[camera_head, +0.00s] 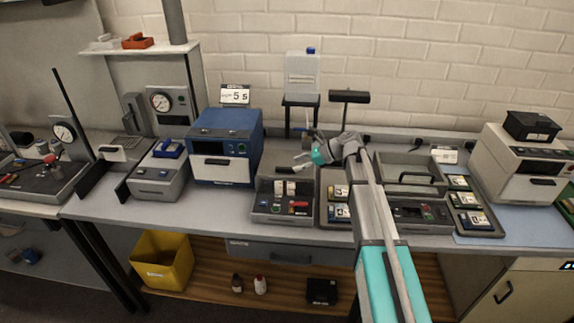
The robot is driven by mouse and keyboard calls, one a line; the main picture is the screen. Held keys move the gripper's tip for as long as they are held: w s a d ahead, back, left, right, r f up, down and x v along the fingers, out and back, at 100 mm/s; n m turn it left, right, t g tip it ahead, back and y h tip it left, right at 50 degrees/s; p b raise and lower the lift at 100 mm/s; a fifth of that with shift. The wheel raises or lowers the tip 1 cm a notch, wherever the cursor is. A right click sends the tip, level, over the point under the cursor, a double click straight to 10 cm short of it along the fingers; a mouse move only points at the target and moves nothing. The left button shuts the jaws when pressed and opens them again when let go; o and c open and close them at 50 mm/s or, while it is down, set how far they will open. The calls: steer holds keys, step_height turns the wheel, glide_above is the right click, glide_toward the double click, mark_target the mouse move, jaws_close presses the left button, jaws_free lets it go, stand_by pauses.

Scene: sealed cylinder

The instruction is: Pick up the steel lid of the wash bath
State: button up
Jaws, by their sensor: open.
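A grey metal lid with a long dark handle (408,166) appears on top of a bench unit with a control panel (408,212), right of my arm; this looks like the wash bath. The lid looks flat and in place, and my arm covers the unit's left edge. My gripper (300,161) is open, with grey fingers pointing left and a teal body. It hovers over the back of a grey tray to the left, well apart from the lid. Nothing shows between the fingers.
The grey tray (270,211) holds small items, some red. Racks of labelled boxes (469,217) flank the bath unit. A blue device (225,140) stands left and a white device (520,165) right. A bottle on a stand (302,75) rises behind my gripper.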

mark_target(289, 168)
steer(key=shift+a+f, duration=0.1)
steer(key=b+x, duration=0.2)
steer(key=x, duration=0.2)
steer(key=shift+s+f, duration=0.1)
steer(key=shift+f, duration=0.05)
steer(key=shift+a+f+b, duration=0.15)
steer(key=shift+a+b, duration=0.15)
steer(key=shift+a, duration=0.1)
jaws_close()
stand_by(0.4)
